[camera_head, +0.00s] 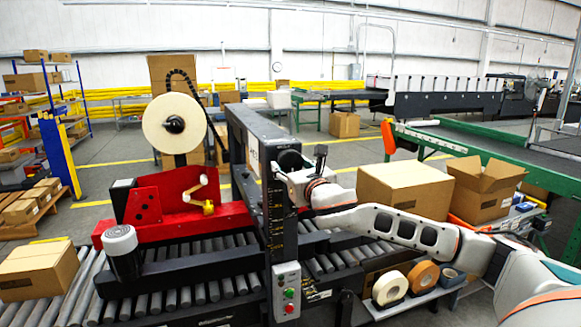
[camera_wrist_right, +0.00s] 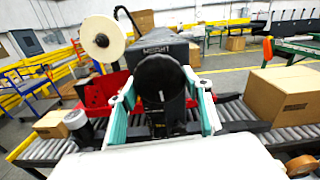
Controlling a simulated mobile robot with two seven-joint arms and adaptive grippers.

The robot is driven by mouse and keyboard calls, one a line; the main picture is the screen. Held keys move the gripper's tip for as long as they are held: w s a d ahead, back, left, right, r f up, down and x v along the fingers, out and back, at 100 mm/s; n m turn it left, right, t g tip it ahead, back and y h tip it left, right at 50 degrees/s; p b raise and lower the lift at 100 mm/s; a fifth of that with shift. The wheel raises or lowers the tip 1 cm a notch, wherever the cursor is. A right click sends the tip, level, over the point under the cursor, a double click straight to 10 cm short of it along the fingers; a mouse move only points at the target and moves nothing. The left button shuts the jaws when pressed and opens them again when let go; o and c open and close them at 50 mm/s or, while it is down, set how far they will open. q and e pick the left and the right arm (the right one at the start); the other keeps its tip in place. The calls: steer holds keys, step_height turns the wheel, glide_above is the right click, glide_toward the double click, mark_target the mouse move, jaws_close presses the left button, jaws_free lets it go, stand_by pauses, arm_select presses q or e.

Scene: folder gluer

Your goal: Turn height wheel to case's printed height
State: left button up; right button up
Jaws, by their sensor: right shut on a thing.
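The black round height wheel (camera_head: 289,157) sits on the side of the dark case sealer's upper beam (camera_head: 262,127). In the right wrist view the wheel (camera_wrist_right: 161,78) is close up, with a pale mark on its face. My right gripper (camera_head: 287,172) is at the wheel, and its green-edged fingers (camera_wrist_right: 163,98) are shut on opposite sides of it. A scale with small yellow marks (camera_head: 275,215) runs down the column below; its reading is too small to tell. A closed case (camera_head: 405,188) stands at right; dark print shows on it in the wrist view, not legible. My left gripper is out of view.
Another closed carton (camera_head: 38,270) rests on the roller conveyor (camera_head: 190,297) at left. A control box with green and red buttons (camera_head: 287,292) is below the wheel. Tape rolls (camera_head: 390,288) lie on a low shelf under my right arm. An open carton (camera_head: 484,187) stands at right.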

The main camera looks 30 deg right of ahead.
steer(key=shift+d+n, duration=0.1)
steer(key=shift+n, duration=1.2)
steer(key=shift+n, duration=0.3)
steer(key=o, duration=1.1)
steer(key=v, duration=1.2)
steer(key=shift+s, duration=0.1)
steer(key=shift+f, duration=0.1)
